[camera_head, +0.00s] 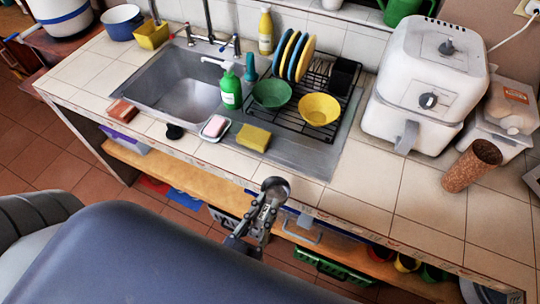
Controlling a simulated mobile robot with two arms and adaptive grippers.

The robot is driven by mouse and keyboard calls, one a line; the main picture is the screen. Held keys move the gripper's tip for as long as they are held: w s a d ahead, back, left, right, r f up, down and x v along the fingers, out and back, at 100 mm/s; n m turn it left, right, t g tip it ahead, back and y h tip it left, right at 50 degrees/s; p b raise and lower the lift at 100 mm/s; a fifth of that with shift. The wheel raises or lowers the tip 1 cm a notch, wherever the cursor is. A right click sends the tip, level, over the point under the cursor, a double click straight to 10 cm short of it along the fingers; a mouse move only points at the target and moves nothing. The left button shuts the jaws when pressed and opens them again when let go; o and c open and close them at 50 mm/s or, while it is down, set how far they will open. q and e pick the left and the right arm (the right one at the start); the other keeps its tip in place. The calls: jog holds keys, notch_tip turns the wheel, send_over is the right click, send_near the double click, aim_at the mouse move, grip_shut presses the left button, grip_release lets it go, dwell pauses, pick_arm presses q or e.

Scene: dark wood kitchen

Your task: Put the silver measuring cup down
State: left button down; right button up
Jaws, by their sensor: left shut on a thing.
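The silver measuring cup (275,187) is small, round and metallic. It is held at the tip of my left gripper (268,208), which is shut on it. In the picture the cup overlaps the front edge of the tiled counter (370,200); how high it is above the counter is hard to tell. The fingers partly hide the cup's handle. My right gripper is not in view.
Behind the cup are a yellow sponge (253,137), a soap dish (214,128), the sink (185,90) and a dish rack (335,95) with plates and bowls. Tiles between are bare.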

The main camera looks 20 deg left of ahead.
pick_arm(q)
jog(key=w+a+b, duration=0.1)
jog(key=w, duration=0.3)
jog(key=w+a+f+b, duration=0.1)
jog(key=w, duration=0.4)
jog(key=w+a+b, duration=0.1)
jog(key=w, duration=0.3)
jog(key=shift+w+f+b, duration=0.15)
jog(key=shift+f+b, duration=0.05)
jog(key=shift+b, duration=0.15)
jog(key=shift+w, duration=0.25)
jog(key=shift+w+f+b, duration=0.15)
jog(key=shift+f+b, duration=0.25)
jog(key=shift+b, duration=0.15)
notch_tip(320, 180, down, 3)
jog(key=b, duration=0.3)
jog(key=shift+r, duration=0.15)
jog(key=c, duration=1.5)
grip_release()
